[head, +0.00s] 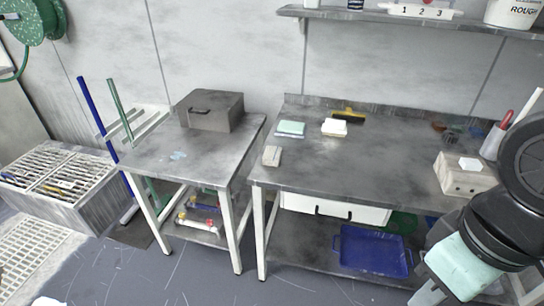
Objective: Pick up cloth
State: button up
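A small folded pale-green piece (290,128) lies flat near the back left of the right-hand metal table; it looks like the cloth. A beige block-like piece (272,156) lies nearer the table's left edge; I cannot tell what it is made of. Part of my own arm, dark with a pale-green section, shows at the lower right, apart from the pale-green piece. I cannot make out my gripper's fingers in this view.
On the right table (370,165) are a white block (335,127), a yellow-handled tool (349,115) and a beige box (465,178). A grey lidded box (209,111) stands on the left table (190,151). A blue tray (372,252) lies below. A wall shelf (390,15) overhangs behind.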

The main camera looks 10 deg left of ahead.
aim_at(272, 155)
jog(key=z, duration=0.5)
jog(key=u, duration=1.3)
jog(key=i+l, duration=0.1)
jog(key=i, duration=0.15)
jog(key=i+l+u, duration=0.3)
jog(key=i, duration=0.2)
jog(key=i+l+u, duration=0.3)
jog(key=i+l, duration=0.15)
jog(key=u, duration=1.05)
jog(key=i+l, duration=0.05)
